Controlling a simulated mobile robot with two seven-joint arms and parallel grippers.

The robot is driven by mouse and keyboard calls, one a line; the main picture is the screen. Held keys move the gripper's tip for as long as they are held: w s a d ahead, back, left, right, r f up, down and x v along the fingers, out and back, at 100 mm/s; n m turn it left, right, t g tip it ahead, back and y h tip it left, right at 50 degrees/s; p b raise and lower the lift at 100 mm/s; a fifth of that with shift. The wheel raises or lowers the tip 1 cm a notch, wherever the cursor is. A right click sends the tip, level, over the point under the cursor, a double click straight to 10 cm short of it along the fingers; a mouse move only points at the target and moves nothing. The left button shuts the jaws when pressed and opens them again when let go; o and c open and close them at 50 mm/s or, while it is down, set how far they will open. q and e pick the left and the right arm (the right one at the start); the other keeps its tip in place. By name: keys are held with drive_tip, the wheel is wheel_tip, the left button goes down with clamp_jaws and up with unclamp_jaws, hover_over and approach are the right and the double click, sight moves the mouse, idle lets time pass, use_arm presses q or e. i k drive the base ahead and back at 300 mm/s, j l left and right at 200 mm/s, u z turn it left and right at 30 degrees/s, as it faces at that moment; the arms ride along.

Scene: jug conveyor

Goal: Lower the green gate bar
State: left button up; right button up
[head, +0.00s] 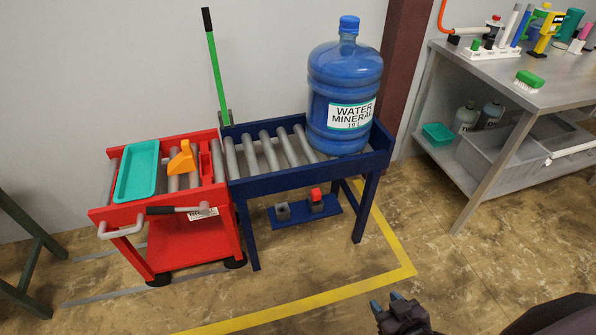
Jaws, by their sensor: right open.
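The green gate bar (217,75) stands nearly upright, tilted slightly left, with a black grip at its top end. Its foot meets a bracket at the back, where the red cart and the blue conveyor join. My right gripper (388,303) is at the bottom edge, low over the floor in front of the conveyor. It is open and empty, far from the bar. My left gripper is not in view.
A large blue water jug (343,88) stands on the blue roller conveyor (305,170). The red cart (190,242) holds a teal tray (138,171) and an orange wedge (182,158). A metal bench (510,88) stands at right. The floor in front is clear.

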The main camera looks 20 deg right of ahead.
sight(206, 12)
drive_tip(key=i, duration=0.85)
drive_tip(key=j+u, duration=0.05)
